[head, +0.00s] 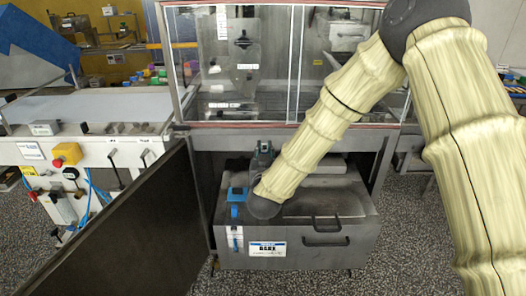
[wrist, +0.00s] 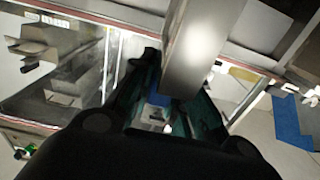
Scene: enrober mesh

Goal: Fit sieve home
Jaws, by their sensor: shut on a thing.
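My gripper (head: 247,187) is low at the left end of the grey steel tank (head: 340,237), under the glazed machine. It is shut on a blue part, which I take to be the sieve's handle (head: 237,193). In the wrist view, a sliver of blue (wrist: 181,107) shows between the dark fingers (wrist: 165,112). A smooth grey metal piece (wrist: 203,45) runs up from between the fingers; I cannot tell whether it belongs to the sieve. My wrist and fingers hide much of the held thing, and its seating cannot be seen.
A dark open door panel (head: 135,230) stands at the left of the tank. The glazed housing (head: 255,65) is above my gripper, with its lower frame close over the arm. A white conveyor (head: 90,105) stands at the left. Handles (head: 325,241) project from the tank's front.

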